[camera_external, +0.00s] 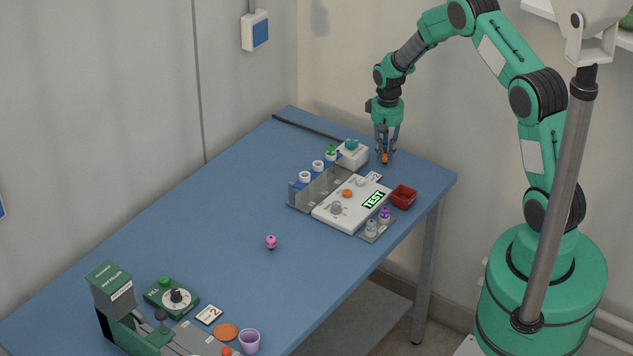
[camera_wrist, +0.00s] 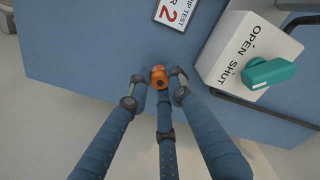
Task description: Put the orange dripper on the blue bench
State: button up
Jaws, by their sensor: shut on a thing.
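The orange dripper (camera_wrist: 159,78) is between the fingers of my gripper (camera_wrist: 157,88) in the wrist view. In the external view the dripper (camera_external: 385,158) shows at the fingertips of my gripper (camera_external: 386,150), which points down over the far right end of the blue bench (camera_external: 190,235). My gripper is shut on the dripper. The bench surface also shows in the wrist view (camera_wrist: 80,45). The dripper is close to the bench top; I cannot tell whether it touches it.
A white valve box (camera_wrist: 243,55) with a teal handle stands beside my gripper. A white test panel (camera_external: 345,206), a rack (camera_external: 318,187) and a red bin (camera_external: 403,196) are nearby. A pink dripper (camera_external: 271,242) stands mid-bench, with clear space around it. Green devices (camera_external: 170,298) occupy the near end.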

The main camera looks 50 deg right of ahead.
aim_at(385, 153)
jog(key=o, duration=0.9)
jog(key=shift+r, duration=0.1)
notch_tip(385, 153, up, 12)
jog(key=p, duration=0.1)
jog(key=shift+p, duration=0.3)
